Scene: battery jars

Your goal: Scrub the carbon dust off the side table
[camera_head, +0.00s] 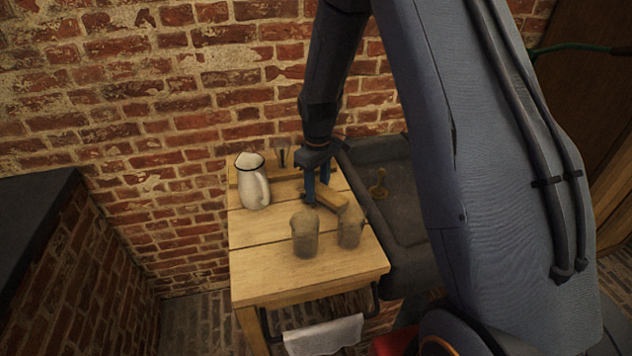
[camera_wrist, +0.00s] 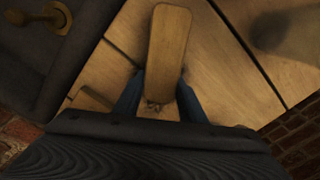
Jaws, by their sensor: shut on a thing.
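The side table (camera_head: 300,268) is pale wood planks, and its top also shows in the wrist view (camera_wrist: 215,70). My gripper (camera_head: 315,195) points down over the back right part of the tabletop. In the wrist view its two blue fingers (camera_wrist: 160,85) are shut on a wooden scrubbing brush (camera_wrist: 168,45). The brush also shows in the head view (camera_head: 331,196), low over the planks; I cannot tell if it touches them. Its underside is hidden. I cannot clearly make out carbon dust; a dark blurred patch shows at the wrist view's upper right.
Two dusty jars (camera_head: 305,234) (camera_head: 350,227) stand in front of the brush. A white pitcher (camera_head: 252,182) stands at the back left. A dark sink (camera_head: 405,200) with a brass fitting (camera_head: 378,185) adjoins the right side. A cloth (camera_head: 323,336) hangs in front. The front left tabletop is clear.

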